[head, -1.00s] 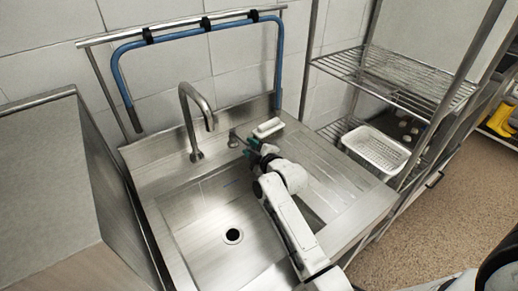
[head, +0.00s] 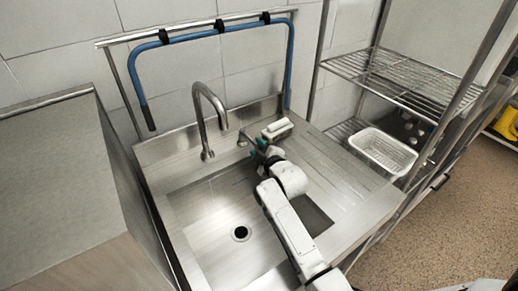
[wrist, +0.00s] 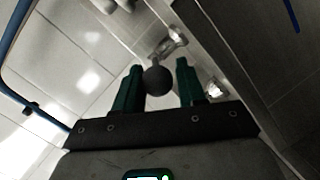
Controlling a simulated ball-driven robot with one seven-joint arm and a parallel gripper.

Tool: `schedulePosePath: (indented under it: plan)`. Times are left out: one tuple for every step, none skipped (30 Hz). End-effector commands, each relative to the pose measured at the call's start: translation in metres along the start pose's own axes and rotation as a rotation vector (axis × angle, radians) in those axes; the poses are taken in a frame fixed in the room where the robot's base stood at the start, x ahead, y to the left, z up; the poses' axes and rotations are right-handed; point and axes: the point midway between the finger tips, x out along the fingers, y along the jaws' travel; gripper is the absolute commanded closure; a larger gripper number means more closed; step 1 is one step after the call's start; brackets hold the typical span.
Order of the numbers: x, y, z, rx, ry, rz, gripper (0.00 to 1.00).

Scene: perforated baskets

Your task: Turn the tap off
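The tap's curved metal spout (head: 208,112) rises from the back of the steel sink; no water stream can be made out. Its small lever (head: 243,139) stands just right of the spout's base. In the wrist view the metal lever (wrist: 172,42) ends in a dark round knob (wrist: 157,81). My gripper (head: 261,147) is at the lever's right side. The wrist view shows my gripper (wrist: 159,66) with two green fingers apart, one on each side of the knob. Whether either finger touches the knob I cannot tell.
A white block-like item (head: 278,129) sits on the sink's back ledge, close to my gripper. The sink basin (head: 215,215) is empty. A blue hose (head: 148,118) hangs on a rail behind. A wire shelf with a white perforated basket (head: 382,153) stands to the right.

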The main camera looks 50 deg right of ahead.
Motion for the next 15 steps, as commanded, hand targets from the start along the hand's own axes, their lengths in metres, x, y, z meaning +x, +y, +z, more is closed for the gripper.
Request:
schedulePosePath:
  plan:
    - [0.0, -0.0001, 0.0, 0.0, 0.0, 0.0, 0.55]
    - [0.0, 0.0, 0.0, 0.0, 0.0, 0.0, 0.52]
    - [0.0, 0.0001, 0.0001, 0.0, 0.0, 0.0, 0.48]
    - [0.0, 0.0002, 0.0001, 0.0, 0.0, 0.0, 0.45]
    - [0.0, 0.0003, 0.0001, 0.0, 0.0, 0.001, 0.43]
    - [0.0, 0.0004, 0.0002, 0.0, 0.0, 0.001, 0.43]
    - [0.0, 0.0005, 0.0002, 0.0, 0.0, 0.001, 0.43]
    - [0.0001, 0.0006, 0.0002, 0.0, 0.0, 0.001, 0.43]
    - [0.0001, 0.0007, 0.0003, 0.0, 0.0, 0.001, 0.43]
    - [0.0, 0.0007, 0.0002, 0.0, 0.0, 0.001, 0.43]
    - [0.0, 0.0008, 0.0003, 0.0, 0.0, 0.002, 0.43]
    - [-0.0005, 0.0007, 0.0004, 0.0, 0.0, 0.002, 0.43]
    - [-0.0013, 0.0006, 0.0005, 0.0, 0.0, 0.001, 0.43]
    - [-0.0026, 0.0004, 0.0006, 0.0, 0.0, 0.001, 0.43]
    - [-0.0051, 0.0001, 0.0007, 0.0, -0.001, 0.001, 0.43]
